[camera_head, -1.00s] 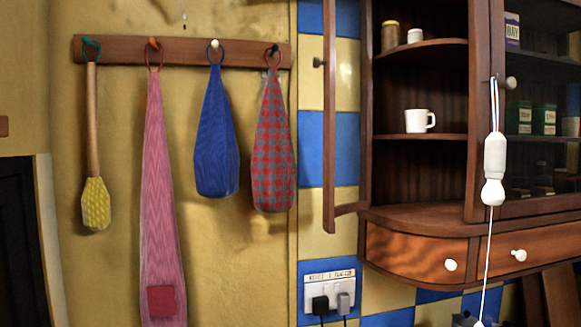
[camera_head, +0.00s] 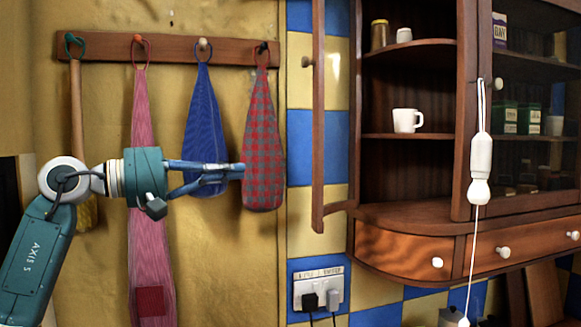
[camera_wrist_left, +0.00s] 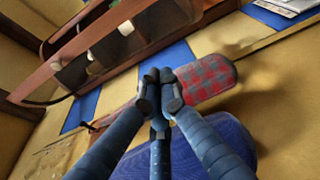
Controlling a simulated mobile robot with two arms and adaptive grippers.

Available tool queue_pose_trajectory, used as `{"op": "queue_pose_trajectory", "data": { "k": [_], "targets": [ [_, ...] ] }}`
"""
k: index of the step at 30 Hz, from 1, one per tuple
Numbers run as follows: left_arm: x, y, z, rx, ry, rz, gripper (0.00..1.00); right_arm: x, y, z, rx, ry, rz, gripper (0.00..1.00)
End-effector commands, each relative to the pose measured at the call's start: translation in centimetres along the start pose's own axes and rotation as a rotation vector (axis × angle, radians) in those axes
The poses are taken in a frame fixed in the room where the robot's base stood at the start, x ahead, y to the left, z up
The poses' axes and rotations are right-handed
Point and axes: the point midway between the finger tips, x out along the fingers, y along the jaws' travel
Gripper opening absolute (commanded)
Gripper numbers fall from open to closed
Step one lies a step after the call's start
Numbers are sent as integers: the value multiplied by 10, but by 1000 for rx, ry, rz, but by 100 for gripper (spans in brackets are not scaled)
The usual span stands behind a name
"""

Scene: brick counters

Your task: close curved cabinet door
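The curved cabinet door (camera_head: 318,120) stands open at the left side of the wooden cabinet, seen nearly edge-on in the head view. Its small knob (camera_head: 306,62) is on its left side, near the top. My left gripper (camera_head: 240,171) points right in front of the hanging cloths, left of the door and apart from it. Its fingers are together with nothing visible between them; the fingertips (camera_wrist_left: 160,88) also meet in the left wrist view. The cabinet (camera_wrist_left: 110,58) shows tilted beyond them there. My right gripper is not in view.
A white mug (camera_head: 407,120) and small jars (camera_head: 380,36) stand on the open cabinet's shelves. Drawers (camera_head: 405,248) lie below. A white pull-cord (camera_head: 480,155) hangs before the cabinet. Blue (camera_head: 205,130), pink (camera_head: 147,180) and checked (camera_head: 264,140) cloths hang from a wall rack.

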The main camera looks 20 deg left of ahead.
Motion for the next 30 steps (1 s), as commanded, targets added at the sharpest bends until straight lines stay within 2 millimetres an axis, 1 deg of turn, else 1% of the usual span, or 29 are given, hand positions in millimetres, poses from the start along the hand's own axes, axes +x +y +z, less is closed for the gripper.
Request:
{"op": "queue_pose_trajectory", "data": {
  "k": [2, 5, 8, 15, 19, 21, 24, 30],
  "targets": [
    [-1, 3, 0, 32, 10, -13, 0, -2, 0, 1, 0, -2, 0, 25],
    [8, 4, 0, 36, 10, -16, 0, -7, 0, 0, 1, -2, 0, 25],
    [25, 5, 0, 34, 8, -14, 0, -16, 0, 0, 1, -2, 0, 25],
    [77, 6, 0, 29, 5, -12, 0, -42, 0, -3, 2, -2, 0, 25],
    [102, 5, 2, 31, 5, -13, 0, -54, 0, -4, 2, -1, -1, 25],
    [109, 4, 11, 32, 6, -13, 0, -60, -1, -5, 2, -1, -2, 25],
    [118, 3, 19, 31, 7, -13, 0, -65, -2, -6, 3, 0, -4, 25],
    [125, 0, 27, 31, 9, -12, 0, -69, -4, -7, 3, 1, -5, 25]
  ]
}}
